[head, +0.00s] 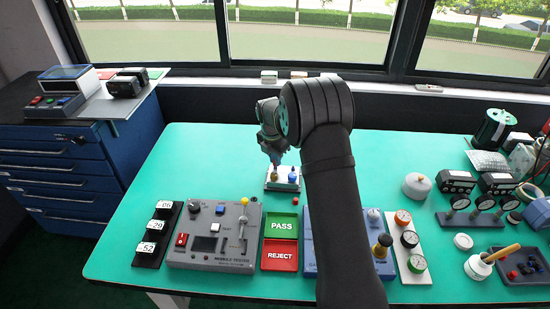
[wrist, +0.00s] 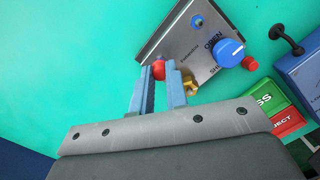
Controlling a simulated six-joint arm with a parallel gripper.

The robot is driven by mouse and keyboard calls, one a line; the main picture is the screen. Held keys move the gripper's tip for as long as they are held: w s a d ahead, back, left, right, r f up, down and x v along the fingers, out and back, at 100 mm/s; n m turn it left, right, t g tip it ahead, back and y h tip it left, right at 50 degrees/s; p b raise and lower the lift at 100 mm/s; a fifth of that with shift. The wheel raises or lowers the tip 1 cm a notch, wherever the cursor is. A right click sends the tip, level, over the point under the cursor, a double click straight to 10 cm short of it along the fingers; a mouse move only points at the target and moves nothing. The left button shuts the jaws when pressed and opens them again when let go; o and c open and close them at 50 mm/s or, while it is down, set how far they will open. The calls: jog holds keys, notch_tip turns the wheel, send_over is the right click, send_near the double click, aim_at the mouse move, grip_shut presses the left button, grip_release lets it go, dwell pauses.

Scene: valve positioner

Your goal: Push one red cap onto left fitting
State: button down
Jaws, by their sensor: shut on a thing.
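The valve positioner (head: 270,187) is a pale plate on the green table, with a blue knob (head: 293,177). In the wrist view its grey face (wrist: 180,47) shows lettering beside the blue knob (wrist: 228,52). My gripper (wrist: 160,75) is shut on a red cap (wrist: 158,69) at the plate's edge. A brass fitting (wrist: 191,84) shows just beside the right finger, apart from the held cap. Another red cap (head: 296,200) lies on the table in front of the plate. My gripper (head: 276,157) partly hides the plate's back in the head view.
The PASS tray (head: 281,225) and REJECT tray (head: 280,256) lie in front, beside a grey tester (head: 205,254). A blue box (head: 308,238) with a black knob stands right of them. Table around the plate is clear, especially to the left.

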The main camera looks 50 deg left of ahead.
jog(key=shift+f, duration=0.5)
jog(key=c, duration=1.3)
grip_release()
jog(key=shift+c, duration=0.2)
notch_tip(320, 180, up, 17)
jog(key=s, duration=0.2)
jog(key=shift+r, duration=0.15)
jog(key=shift+d, duration=0.1)
jog(key=f, duration=0.5)
jog(key=w+f, duration=0.1)
jog(key=f, duration=0.5)
jog(key=w+f, duration=0.1)
jog(key=f, duration=0.5)
jog(key=shift+f, duration=0.15)
jog(key=shift+r, duration=0.2)
